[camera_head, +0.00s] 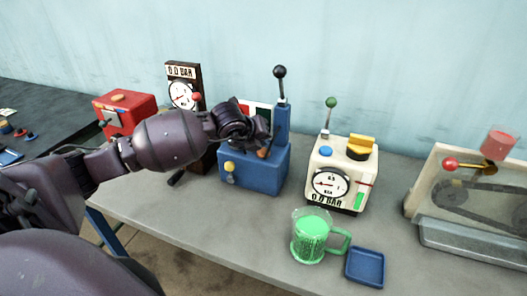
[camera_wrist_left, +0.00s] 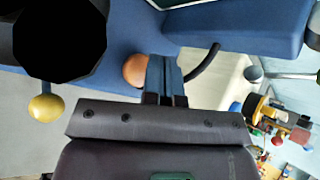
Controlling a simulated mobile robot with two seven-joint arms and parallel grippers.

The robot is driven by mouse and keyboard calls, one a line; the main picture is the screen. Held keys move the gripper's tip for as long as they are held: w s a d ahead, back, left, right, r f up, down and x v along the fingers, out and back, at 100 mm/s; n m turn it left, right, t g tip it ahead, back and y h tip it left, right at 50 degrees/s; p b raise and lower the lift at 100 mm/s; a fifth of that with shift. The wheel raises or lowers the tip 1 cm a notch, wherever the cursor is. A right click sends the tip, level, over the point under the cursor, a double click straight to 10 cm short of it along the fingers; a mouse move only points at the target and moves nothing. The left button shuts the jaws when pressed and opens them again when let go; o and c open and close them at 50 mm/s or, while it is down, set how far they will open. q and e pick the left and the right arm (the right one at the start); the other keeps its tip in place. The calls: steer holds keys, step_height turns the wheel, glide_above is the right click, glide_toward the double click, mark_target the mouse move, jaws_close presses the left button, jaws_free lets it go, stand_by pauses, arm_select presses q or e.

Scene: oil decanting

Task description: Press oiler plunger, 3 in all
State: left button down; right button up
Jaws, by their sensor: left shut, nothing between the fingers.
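A blue box (camera_head: 246,180) stands on the grey table, with a yellow knob (camera_head: 229,167) on its front and a tall black-knobbed lever (camera_head: 281,86) at its right. My left gripper (camera_head: 262,138) is at the front of this box, beside an orange knob (camera_head: 263,153). In the left wrist view, the shut, empty fingers (camera_wrist_left: 165,82) are close beside the orange knob (camera_wrist_left: 134,70); I cannot tell if they touch it. The yellow knob (camera_wrist_left: 46,107) shows at left. No part is labelled as the oiler plunger. My right gripper is out of view.
A cream machine (camera_head: 340,172) with a gauge stands right of the blue box. In front of it are a green-filled mug (camera_head: 310,235) and a blue tray (camera_head: 365,267). A belt machine (camera_head: 470,195) is at far right. A red box (camera_head: 125,110) and gauge post (camera_head: 183,85) are left.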

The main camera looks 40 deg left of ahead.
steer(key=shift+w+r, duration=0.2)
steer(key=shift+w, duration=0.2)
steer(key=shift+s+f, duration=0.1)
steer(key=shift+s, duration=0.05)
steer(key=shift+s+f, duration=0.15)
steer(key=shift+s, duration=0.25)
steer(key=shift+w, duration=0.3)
arm_select(q)
steer(key=shift+f, duration=0.45)
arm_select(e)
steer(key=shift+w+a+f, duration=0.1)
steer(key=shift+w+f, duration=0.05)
arm_select(q)
steer(key=shift+f+b, duration=0.1)
steer(key=shift+b, duration=0.2)
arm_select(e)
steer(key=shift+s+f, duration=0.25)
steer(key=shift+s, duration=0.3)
